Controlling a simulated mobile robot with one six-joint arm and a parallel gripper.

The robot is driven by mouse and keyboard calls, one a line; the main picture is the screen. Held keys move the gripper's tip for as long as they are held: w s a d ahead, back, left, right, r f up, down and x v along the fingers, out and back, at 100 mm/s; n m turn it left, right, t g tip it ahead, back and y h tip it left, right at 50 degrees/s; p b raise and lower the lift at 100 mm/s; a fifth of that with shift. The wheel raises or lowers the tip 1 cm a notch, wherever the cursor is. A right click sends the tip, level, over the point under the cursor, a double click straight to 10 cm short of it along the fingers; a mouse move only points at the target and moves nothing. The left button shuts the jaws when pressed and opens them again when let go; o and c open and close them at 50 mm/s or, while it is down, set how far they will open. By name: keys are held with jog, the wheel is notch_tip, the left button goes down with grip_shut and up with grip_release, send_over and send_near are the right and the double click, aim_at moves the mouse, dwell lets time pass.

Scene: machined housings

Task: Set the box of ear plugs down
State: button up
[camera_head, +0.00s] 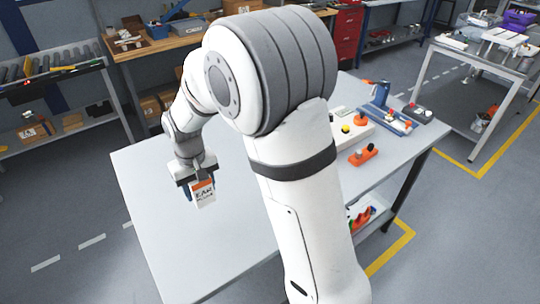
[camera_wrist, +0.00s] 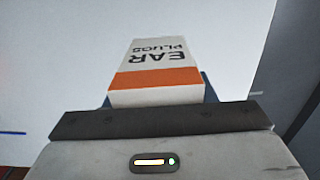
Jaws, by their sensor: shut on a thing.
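The box of ear plugs (camera_head: 203,195) is white with an orange band and dark lettering. My gripper (camera_head: 197,186) is shut on it, over the left part of the grey-white table (camera_head: 160,225). The box also shows in the wrist view (camera_wrist: 158,72), jutting out beyond the gripper with its lettering upside down. Whether the box touches the tabletop or hangs above it, I cannot tell. The fingertips are mostly hidden by the box and the gripper body.
The tabletop around the box is bare. At the table's right end are an orange part (camera_head: 363,155), a white box with buttons (camera_head: 348,131) and a blue item (camera_head: 380,94). My arm hides the middle of the table. A workbench (camera_head: 165,42) stands behind.

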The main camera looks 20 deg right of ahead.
notch_tip(320, 180, down, 10)
jog(key=shift+p, duration=0.65)
jog(key=shift+f, duration=0.15)
jog(key=o, duration=1)
